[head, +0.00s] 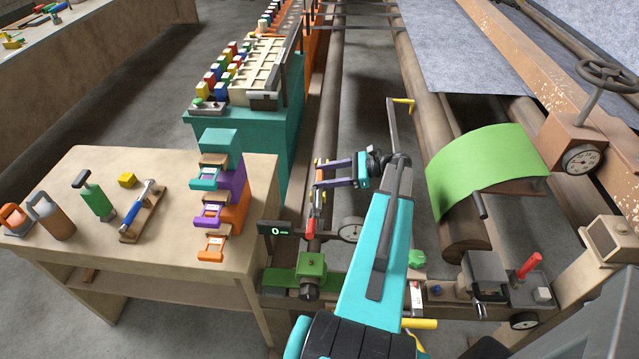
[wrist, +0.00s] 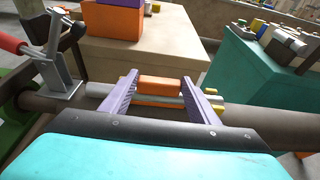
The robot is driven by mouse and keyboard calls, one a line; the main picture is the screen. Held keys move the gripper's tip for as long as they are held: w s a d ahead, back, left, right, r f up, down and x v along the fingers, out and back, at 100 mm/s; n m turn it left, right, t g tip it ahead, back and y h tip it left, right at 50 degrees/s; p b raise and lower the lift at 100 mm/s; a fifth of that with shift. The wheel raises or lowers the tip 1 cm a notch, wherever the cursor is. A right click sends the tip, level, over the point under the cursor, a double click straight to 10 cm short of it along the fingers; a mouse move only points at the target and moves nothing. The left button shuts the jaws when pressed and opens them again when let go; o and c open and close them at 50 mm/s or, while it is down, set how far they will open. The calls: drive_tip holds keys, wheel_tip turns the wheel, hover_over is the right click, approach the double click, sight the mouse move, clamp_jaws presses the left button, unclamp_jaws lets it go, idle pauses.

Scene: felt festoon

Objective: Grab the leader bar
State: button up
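The leader bar appears to be the grey bar (wrist: 97,88) with an orange middle block (wrist: 160,85) and yellow pieces at its right end. It lies along a brown roller in the wrist view. My gripper (wrist: 160,76) has its two purple fingers spread, one at each end of the orange block, with the bar crossing between and past them. No clear grip on the block shows. In the head view my gripper (head: 318,173) reaches left over the roller, and an orange part (head: 320,166) shows at its fingertips. Most of the bar is hidden there.
A red-handled clamp (wrist: 55,62) stands close left of the bar in the wrist view. A wooden bench (head: 165,235) with tools and a teal cabinet (head: 285,135) stand left of the roller (head: 331,100).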

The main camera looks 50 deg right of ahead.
drive_tip(key=c, duration=0.4)
drive_tip(key=shift+o, duration=0.2)
drive_tip(key=shift+r, duration=0.2)
drive_tip(key=shift+r+b, duration=0.4)
drive_tip(key=shift+r, duration=0.45)
wheel_tip(320, 180, up, 5)
drive_tip(key=b, duration=0.1)
drive_tip(key=s+d+b, duration=0.4)
drive_tip(key=s+d, duration=0.7)
drive_tip(key=s, duration=0.3)
drive_tip(key=shift+d, duration=0.15)
